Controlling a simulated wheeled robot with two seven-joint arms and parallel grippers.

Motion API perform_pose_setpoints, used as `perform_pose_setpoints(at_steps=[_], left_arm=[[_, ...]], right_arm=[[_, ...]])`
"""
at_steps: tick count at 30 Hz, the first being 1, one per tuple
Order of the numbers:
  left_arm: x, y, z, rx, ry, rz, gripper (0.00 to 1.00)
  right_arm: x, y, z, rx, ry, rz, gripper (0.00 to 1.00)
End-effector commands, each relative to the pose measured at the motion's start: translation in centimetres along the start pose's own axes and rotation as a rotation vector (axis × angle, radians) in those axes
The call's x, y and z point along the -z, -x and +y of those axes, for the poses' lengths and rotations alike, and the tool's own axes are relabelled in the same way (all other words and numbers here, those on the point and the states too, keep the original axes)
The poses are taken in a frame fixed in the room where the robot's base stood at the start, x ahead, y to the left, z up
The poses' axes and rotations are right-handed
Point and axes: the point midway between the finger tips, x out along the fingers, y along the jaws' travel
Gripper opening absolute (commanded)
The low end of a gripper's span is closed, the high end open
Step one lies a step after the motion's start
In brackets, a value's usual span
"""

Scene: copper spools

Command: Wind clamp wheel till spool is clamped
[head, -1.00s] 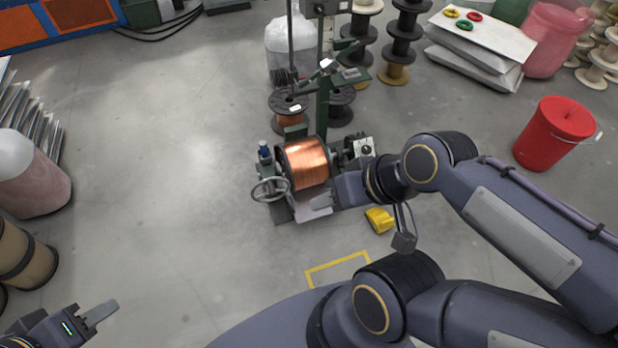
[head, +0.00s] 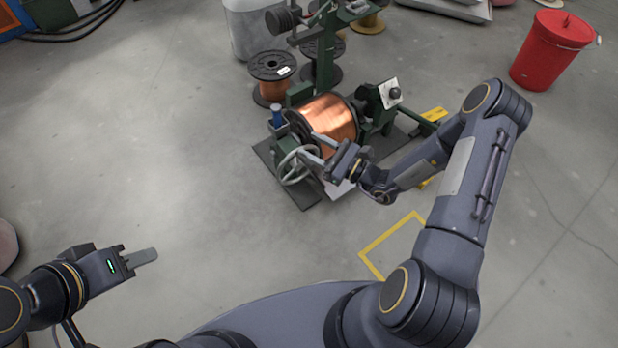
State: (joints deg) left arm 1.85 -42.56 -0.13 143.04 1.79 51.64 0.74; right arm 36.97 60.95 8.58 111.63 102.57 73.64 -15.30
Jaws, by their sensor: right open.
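The copper spool (head: 328,122) sits in the green winding machine, lying on its side between the two end supports. The clamp wheel (head: 288,178), a grey spoked handwheel, is on the machine's near left end. My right gripper (head: 317,150) is open, its two fingers pointing left beside the wheel and in front of the spool's lower left side. I cannot tell whether a finger touches the wheel. My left gripper (head: 142,258) hangs over bare floor at the lower left, away from the machine. It shows edge-on, so its opening is hidden.
A smaller copper spool (head: 274,76) stands behind the machine. A red bucket (head: 548,50) stands at the upper right. Yellow floor tape (head: 392,238) is at the front.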

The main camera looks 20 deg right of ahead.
Motion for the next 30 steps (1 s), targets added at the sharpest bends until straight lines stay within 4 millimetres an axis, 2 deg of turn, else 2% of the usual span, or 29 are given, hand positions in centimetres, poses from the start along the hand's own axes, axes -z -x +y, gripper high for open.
perform_pose_setpoints(at_steps=[1,3,6,9,14,24,30], left_arm=[[-1.1,-2.1,-1.0,0.0,0.0,0.0,0.36],[-1.6,-3.1,-1.4,0.0,0.0,0.0,0.36],[-2.0,-4.0,-1.8,0.0,0.0,0.0,0.36],[-2.2,-4.4,-2.0,0.0,0.0,0.0,0.36],[-2.4,-4.8,-2.2,0.0,0.0,0.0,0.36],[-3.2,-6.3,-2.9,0.0,0.0,0.0,0.36],[-3.3,-6.5,-3.0,0.0,0.0,0.0,0.36]], right_arm=[[5.7,0.9,-0.2,0.095,-0.081,0.016,0.45],[10.1,1.8,-0.6,0.207,-0.156,0.039,0.45],[14.6,3.0,-0.7,0.323,-0.232,0.068,0.45],[16.9,3.6,-0.7,0.387,-0.27,0.086,0.45],[17.9,2.8,-1.2,0.411,-0.282,0.094,0.45],[18.6,-2.0,-3.1,0.408,-0.281,0.093,0.45],[18.6,-3.2,-3.6,0.409,-0.282,0.095,0.45]])
